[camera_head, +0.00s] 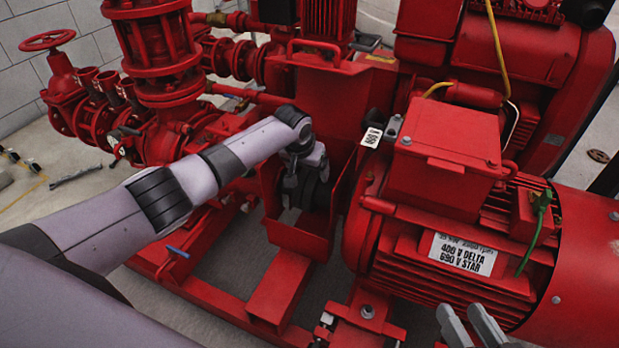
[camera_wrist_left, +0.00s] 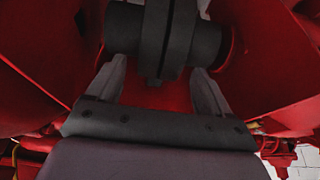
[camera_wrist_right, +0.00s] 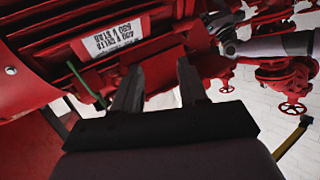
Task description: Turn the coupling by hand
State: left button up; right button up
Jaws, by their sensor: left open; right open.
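The coupling (camera_head: 319,193) is a dark grey shaft piece with wider discs, seen between the red guard plates left of the motor in the head view. My left gripper (camera_head: 303,188) reaches down onto it from above and partly hides it. In the left wrist view, the coupling (camera_wrist_left: 166,38) runs crosswise ahead of the open left gripper (camera_wrist_left: 157,82), with the wide discs between the two finger lines. I cannot tell whether the fingers touch it. My right gripper (camera_head: 466,322) is open and empty at the bottom right, in front of the motor; it also shows in the right wrist view (camera_wrist_right: 160,75).
The red motor (camera_head: 440,255) with its terminal box (camera_head: 445,150) stands right of the coupling. Red guard plates (camera_head: 325,110) rise close around the coupling. Red pipes and valves (camera_head: 165,60) fill the left. A green cable (camera_head: 535,230) hangs on the motor.

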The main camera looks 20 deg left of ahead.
pick_arm(q)
jog(key=shift+b+x, duration=0.45)
jog(key=shift+x, duration=0.55)
pick_arm(e)
jog(key=shift+s+d+t+h, duration=0.1)
jog(key=shift+d+t+h, duration=0.2)
jog(key=shift+d+t, duration=0.15)
pick_arm(q)
jog(key=shift+w, duration=0.1)
jog(key=shift+r, duration=0.1)
pick_arm(e)
jog(key=shift+r, duration=0.1)
